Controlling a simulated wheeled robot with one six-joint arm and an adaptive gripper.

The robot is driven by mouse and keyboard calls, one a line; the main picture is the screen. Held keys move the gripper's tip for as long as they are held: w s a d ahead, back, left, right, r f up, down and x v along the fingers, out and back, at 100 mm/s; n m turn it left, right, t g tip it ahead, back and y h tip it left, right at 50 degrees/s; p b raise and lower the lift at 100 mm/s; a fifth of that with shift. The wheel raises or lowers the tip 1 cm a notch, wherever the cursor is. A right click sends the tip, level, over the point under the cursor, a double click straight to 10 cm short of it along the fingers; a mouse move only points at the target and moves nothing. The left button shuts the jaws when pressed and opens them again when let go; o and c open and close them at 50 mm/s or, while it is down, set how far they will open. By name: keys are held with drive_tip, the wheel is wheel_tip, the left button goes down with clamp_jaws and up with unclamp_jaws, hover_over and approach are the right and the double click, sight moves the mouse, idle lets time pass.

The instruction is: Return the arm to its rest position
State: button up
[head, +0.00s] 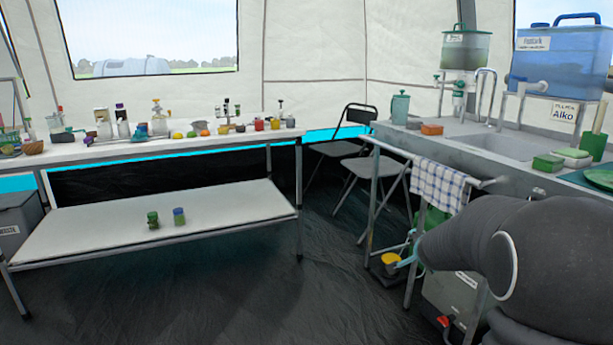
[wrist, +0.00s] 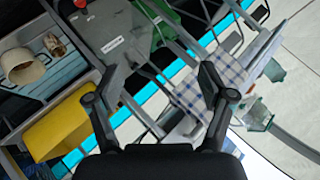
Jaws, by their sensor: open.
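My gripper (wrist: 155,95) is in the wrist view, with its two dark fingers spread wide apart and nothing between them. Past the fingers, the wrist view is tilted and shows the checked towel (wrist: 222,68), a grey box with a white label (wrist: 105,30) and a yellow object (wrist: 58,125). In the head view my dark arm (head: 470,245) fills the lower right, in front of the sink counter. The gripper's fingers cannot be made out in the head view.
The sink counter (head: 455,148) runs along the right, with a checked towel (head: 438,185) on its front rail. A folding chair (head: 340,148) stands at the back. A long table (head: 170,147) with a lower shelf (head: 90,230) stands left. The dark floor (head: 310,290) between is clear.

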drive_tip(key=s+a+n+g+y, duration=0.4)
drive_tip(key=s+a+n, duration=0.55)
drive_tip(key=s, duration=0.75)
drive_tip(key=s+a+r+n, duration=0.1)
drive_tip(key=s+a+n, duration=0.1)
drive_tip(key=s, duration=0.9)
drive_tip(key=s+a+r+n+g+h, duration=0.1)
drive_tip(key=s+a+r+n, duration=0.1)
drive_tip(key=s, duration=0.9)
drive_tip(key=shift+a, duration=0.45)
drive_tip(key=shift+s+a+r+n, duration=0.2)
drive_tip(key=shift+r+n, duration=0.05)
drive_tip(key=shift+r, duration=0.1)
drive_tip(key=shift+c, duration=0.2)
